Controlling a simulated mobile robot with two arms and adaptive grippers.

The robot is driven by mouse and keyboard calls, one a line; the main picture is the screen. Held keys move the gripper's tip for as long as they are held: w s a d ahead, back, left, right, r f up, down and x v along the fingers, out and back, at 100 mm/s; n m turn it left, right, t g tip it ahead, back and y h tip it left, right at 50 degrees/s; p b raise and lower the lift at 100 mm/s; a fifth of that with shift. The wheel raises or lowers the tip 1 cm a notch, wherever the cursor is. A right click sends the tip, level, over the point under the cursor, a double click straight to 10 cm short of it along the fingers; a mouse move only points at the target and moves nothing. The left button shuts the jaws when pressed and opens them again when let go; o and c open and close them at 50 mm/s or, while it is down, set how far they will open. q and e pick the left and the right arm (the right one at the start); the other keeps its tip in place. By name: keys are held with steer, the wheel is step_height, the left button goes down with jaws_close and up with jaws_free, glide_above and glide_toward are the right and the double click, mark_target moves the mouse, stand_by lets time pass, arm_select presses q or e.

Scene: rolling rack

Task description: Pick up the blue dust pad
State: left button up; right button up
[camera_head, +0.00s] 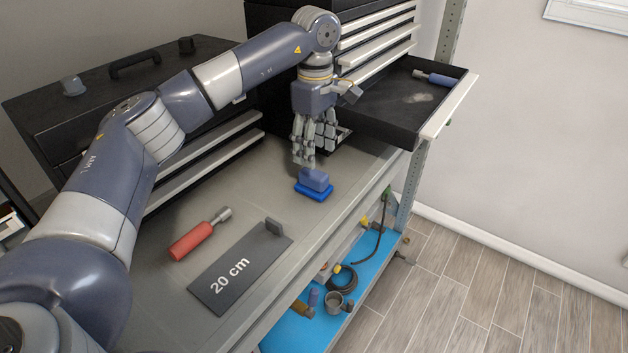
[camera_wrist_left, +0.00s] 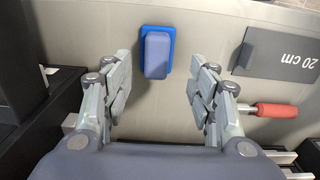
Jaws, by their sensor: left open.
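The blue dust pad (camera_head: 314,184) lies on the grey worktop of the rack, with a bright blue base and a duller blue-grey grip block on top. In the left wrist view the pad (camera_wrist_left: 156,52) sits ahead of the fingers, roughly centred between them. My left gripper (camera_head: 312,160) hangs just above and behind the pad, pointing down. It also shows in the left wrist view (camera_wrist_left: 160,85), its two fingers spread wide with nothing between them. The pad appears free of the fingers. My right gripper is in neither view.
An open black drawer (camera_head: 385,112) holding a blue-handled tool (camera_head: 434,78) juts out right of the gripper. A red-handled tool (camera_head: 192,240) and a dark "20 cm" plate (camera_head: 232,285) lie on the worktop (camera_head: 165,290). A black toolbox (camera_head: 60,120) stands at left.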

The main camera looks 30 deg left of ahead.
mark_target(314, 172)
arm_select(q)
step_height(314, 172, down, 3)
steer(key=shift+w+a+f+p, duration=0.1)
steer(key=shift+p, duration=0.2)
steer(key=f+p, duration=0.1)
steer(key=f, duration=0.1)
steer(key=f+p, duration=0.1)
steer(key=f, duration=0.1)
steer(key=shift+w+a+f+p, duration=0.2)
steer(key=shift+f+p, duration=0.1)
steer(key=shift+f, duration=0.4)
steer(key=c, duration=1.2)
